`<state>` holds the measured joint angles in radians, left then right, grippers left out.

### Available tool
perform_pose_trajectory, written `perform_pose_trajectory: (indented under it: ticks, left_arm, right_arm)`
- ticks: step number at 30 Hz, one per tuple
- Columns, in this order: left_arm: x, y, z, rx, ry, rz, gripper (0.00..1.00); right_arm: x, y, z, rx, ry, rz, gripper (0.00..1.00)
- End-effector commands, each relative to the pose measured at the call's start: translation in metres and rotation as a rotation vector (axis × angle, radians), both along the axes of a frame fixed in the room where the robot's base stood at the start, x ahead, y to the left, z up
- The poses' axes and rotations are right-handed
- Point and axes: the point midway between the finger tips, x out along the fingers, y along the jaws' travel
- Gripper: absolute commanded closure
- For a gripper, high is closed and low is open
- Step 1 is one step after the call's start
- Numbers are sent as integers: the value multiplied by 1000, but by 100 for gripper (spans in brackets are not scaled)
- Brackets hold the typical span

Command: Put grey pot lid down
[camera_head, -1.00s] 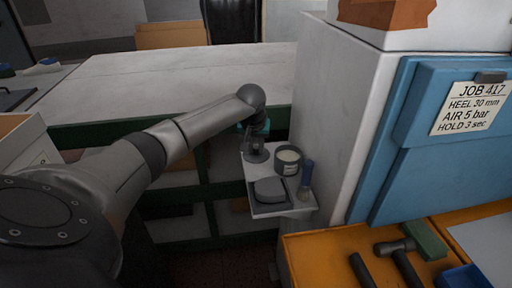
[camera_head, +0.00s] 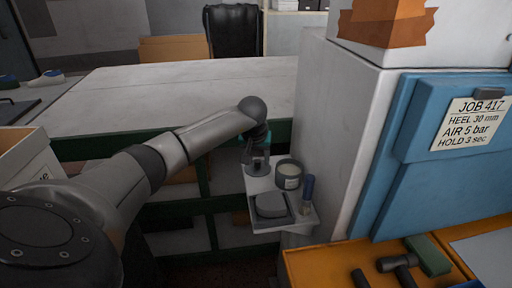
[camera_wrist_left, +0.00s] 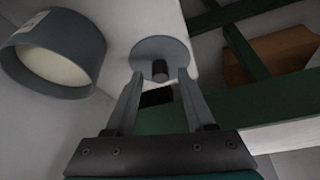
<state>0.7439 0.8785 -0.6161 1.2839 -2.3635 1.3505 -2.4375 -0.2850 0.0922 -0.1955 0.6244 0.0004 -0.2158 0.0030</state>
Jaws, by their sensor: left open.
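The grey pot lid (camera_head: 258,171) is a round disc lying on the small white shelf (camera_head: 261,183), at its far left part. In the left wrist view the lid (camera_wrist_left: 150,50) shows a dark knob on top. My left gripper (camera_head: 256,153) is right above the lid. In the left wrist view the open fingers (camera_wrist_left: 161,80) stand on either side of the knob, with a gap around it. The open grey pot (camera_head: 289,175), with pale contents, stands beside the lid; it also shows in the left wrist view (camera_wrist_left: 55,55). My right gripper is not in view.
A grey tray with a rounded grey block (camera_head: 270,205) sits at the shelf's front. A white cabinet wall (camera_head: 335,130) rises close on the right. A green-framed bench (camera_head: 130,105) is behind.

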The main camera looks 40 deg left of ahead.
Motion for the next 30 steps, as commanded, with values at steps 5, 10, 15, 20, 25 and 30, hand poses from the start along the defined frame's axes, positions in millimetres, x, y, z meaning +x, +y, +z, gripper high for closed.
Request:
perform_pose_trajectory:
  ticks: [5,10,15,20,25,30]
  left_arm:
    - [-9,-4,30,4,-3,-2,45]
    - [-20,-11,62,4,-3,-1,45]
    - [-31,-18,89,3,-1,0,45]
    - [-36,-21,103,1,0,0,45]
    - [-38,-23,107,0,0,1,45]
    - [-38,-23,106,1,0,0,45]
  right_arm:
    - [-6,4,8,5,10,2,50]
    - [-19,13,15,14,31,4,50]
    - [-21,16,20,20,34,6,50]
    - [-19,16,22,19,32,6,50]
    - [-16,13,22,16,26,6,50]
    - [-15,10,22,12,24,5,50]
